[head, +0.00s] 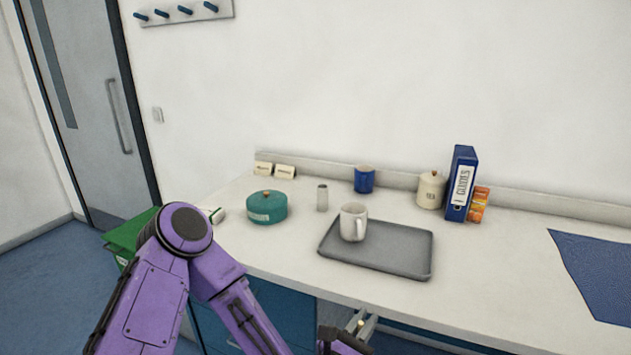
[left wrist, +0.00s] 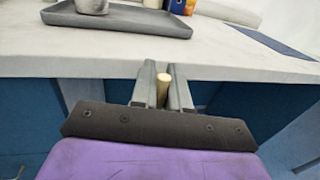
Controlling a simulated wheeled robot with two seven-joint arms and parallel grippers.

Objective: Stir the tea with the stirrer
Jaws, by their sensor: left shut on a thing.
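A white mug (head: 353,222) stands upright on the left part of a grey tray (head: 390,262) on the counter. I cannot see what is inside the mug. In the left wrist view the mug's lower part (left wrist: 92,5) shows at the top left on the tray (left wrist: 125,24). My left gripper (head: 358,324) is in front of the counter edge, below the tray and apart from the mug. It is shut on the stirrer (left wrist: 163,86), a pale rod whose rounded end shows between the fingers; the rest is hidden. My right gripper is not in view.
Behind the tray stand a blue mug (head: 364,180), a tea canister (head: 431,192), a blue binder (head: 460,185) and an orange box (head: 479,205). A teal pot (head: 267,208) and a small grey cylinder (head: 322,198) stand left. The counter right of the tray is clear up to a blue mat (head: 600,270).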

